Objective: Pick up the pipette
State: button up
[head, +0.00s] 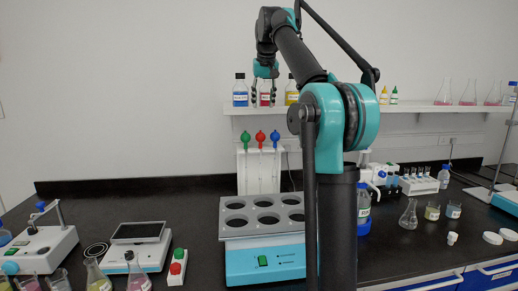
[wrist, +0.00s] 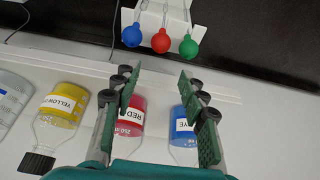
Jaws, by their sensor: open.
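Pipettes with a green bulb (head: 245,137), a red bulb (head: 260,136) and a blue bulb (head: 275,136) stand in a white rack (head: 259,172) on the bench, at the back. The wrist view shows the same blue bulb (wrist: 132,36), red bulb (wrist: 160,42) and green bulb (wrist: 189,47) beyond my fingertips. My gripper (head: 264,94) is open and empty, above the rack at the height of the shelf bottles. In the wrist view its green-padded fingers (wrist: 163,98) are spread, with the bulbs farther off. The pipettes' lower parts are hidden in the rack.
A wall shelf (head: 425,108) carries blue, red and yellow bottles close to my gripper; the red bottle (wrist: 130,118) shows between the fingers. A teal device with a holed grey top (head: 262,267) stands in front of the rack. Bare bench lies to the rack's left.

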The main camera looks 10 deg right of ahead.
jog(key=shift+x, duration=7.35)
jog(key=shift+s, duration=0.1)
jog(key=c, duration=0.4)
jog(key=shift+o, duration=0.2)
